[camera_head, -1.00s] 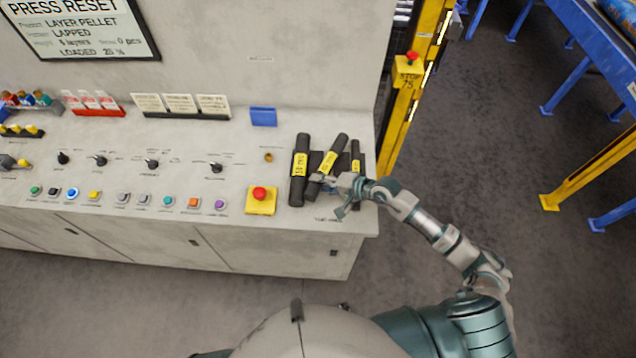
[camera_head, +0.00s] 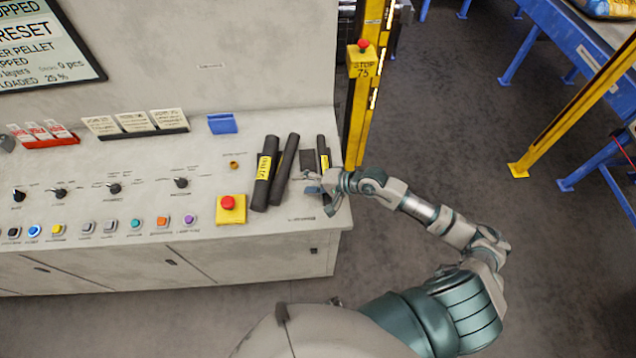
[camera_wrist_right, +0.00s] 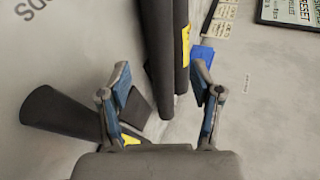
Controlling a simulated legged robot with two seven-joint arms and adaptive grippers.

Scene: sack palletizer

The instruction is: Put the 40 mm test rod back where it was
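Three dark rods lie on the right end of the console (camera_head: 120,225). The left rod (camera_head: 268,146) has a yellow label. The middle rod (camera_head: 287,165) lies tilted close against it, with no label showing. The thinner right rod (camera_head: 321,143) has a yellow label and lies apart, beside a flat dark pad (camera_head: 308,158). I cannot read which one is 40 mm. My right gripper (camera_head: 312,184) is just right of the middle rod's lower part. In the wrist view its fingers (camera_wrist_right: 163,88) are spread and empty, with the paired rods (camera_wrist_right: 160,45) beyond. My left gripper is out of view.
A yellow box with a red stop button (camera_head: 230,208) stands left of the rods. A yellow post (camera_head: 362,100) rises at the console's right edge. Knobs and coloured buttons fill the left.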

